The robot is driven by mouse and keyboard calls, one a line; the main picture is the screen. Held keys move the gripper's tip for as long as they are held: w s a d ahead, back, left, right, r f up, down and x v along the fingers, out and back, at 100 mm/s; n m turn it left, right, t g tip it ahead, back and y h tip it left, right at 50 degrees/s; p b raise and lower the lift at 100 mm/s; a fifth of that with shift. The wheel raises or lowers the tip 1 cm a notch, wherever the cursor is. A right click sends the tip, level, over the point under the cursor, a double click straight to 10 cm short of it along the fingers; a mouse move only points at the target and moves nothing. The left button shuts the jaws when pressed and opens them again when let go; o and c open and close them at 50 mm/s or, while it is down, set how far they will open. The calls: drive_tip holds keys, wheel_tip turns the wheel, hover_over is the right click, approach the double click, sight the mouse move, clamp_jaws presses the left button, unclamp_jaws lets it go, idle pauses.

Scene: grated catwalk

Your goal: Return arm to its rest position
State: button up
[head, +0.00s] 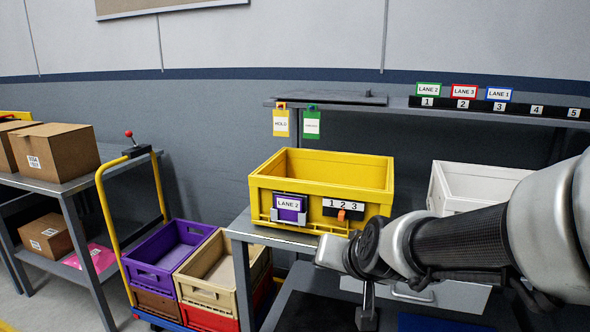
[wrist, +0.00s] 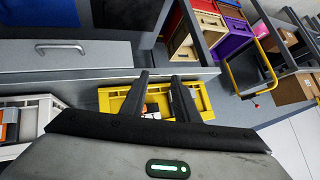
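My arm (head: 460,240) reaches in from the right of the head view, in front of the shelf and bins. It bends downward near the yellow bin's lower right corner. My gripper (wrist: 160,77) shows in the wrist view with its two dark fingers apart and nothing between them. In the head view I cannot make out the fingers clearly. The yellow bin (head: 320,175) stands upright on a grey table, with a purple "LANE 2" card (head: 289,207) and a "1 2 3" plate (head: 343,207) on its front.
A white bin (head: 470,185) stands right of the yellow one, partly behind my arm. A rail above holds LANE cards (head: 464,91). At left are a trolley with a yellow handle (head: 111,220), purple (head: 165,255) and tan bins (head: 210,275), and a cardboard box (head: 55,150) on a shelf unit.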

drive_tip(key=s+d+r+n+g+h, duration=0.1)
drive_tip(key=s+d+r+g, duration=0.15)
drive_tip(key=s, duration=0.65)
drive_tip(key=s+d+r+n+g+h, duration=0.1)
drive_tip(key=s+d, duration=0.2)
drive_tip(key=s, duration=0.7)
wheel_tip(320, 180, up, 26)
drive_tip(key=p, duration=2.5)
drive_tip(key=shift+f, duration=0.2)
drive_tip(key=shift+s+d, duration=0.1)
drive_tip(key=shift+a+n, duration=0.3)
drive_tip(key=shift+a, duration=0.05)
